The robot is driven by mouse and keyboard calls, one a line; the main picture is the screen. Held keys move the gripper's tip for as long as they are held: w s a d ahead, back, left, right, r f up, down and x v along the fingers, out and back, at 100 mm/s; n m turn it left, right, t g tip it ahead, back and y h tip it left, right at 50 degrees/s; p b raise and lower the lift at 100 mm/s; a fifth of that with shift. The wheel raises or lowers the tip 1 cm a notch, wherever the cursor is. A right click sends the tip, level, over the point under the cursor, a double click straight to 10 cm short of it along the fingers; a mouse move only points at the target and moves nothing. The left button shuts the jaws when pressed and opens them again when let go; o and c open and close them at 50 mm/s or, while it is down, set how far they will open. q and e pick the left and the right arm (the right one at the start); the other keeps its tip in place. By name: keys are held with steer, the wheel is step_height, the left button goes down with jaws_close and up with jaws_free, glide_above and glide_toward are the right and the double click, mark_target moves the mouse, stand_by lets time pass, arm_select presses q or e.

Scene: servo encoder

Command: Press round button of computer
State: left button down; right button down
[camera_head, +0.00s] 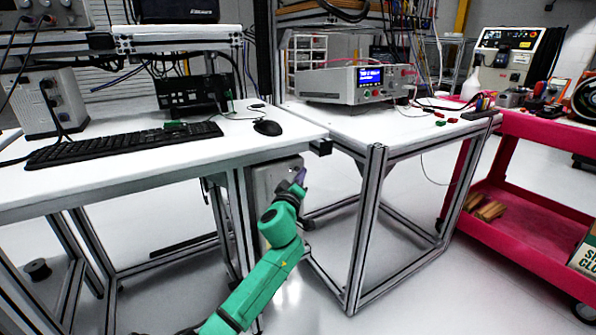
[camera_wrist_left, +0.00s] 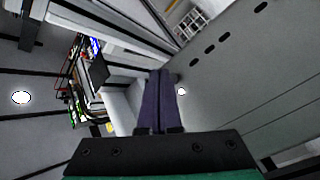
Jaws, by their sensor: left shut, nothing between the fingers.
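The computer (camera_head: 262,180) is a light grey box under the white bench, partly hidden by my left arm. In the left wrist view its grey face (camera_wrist_left: 245,75) fills the right side, with a row of dark oval slots. A small bright white round spot (camera_wrist_left: 182,91), apparently the round button, shows just right of my fingers. My left gripper (camera_head: 300,175) has purple fingers and is at the computer's front. In the wrist view the fingers (camera_wrist_left: 160,73) are together and empty, pointing along the face beside the spot. I cannot tell if they touch it. My right gripper is not in view.
The white bench (camera_head: 110,180) carries a keyboard (camera_head: 125,143) and a mouse (camera_head: 267,128) above my arm. Metal bench legs (camera_head: 365,225) stand right of the gripper. A pink cart (camera_head: 530,235) is at far right. Open floor lies in front.

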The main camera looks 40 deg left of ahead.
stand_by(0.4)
arm_select(q)
steer(key=shift+w+a, duration=0.15)
steer(key=shift+a, duration=0.35)
steer(key=shift+d, duration=0.5)
steer(key=shift+s+d, duration=0.1)
steer(key=shift+s, duration=0.1)
steer(key=d, duration=0.1)
steer(key=s+d, duration=0.1)
steer(key=d, duration=0.3)
steer(key=shift+s+d, duration=0.25)
steer(key=shift+s, duration=0.1)
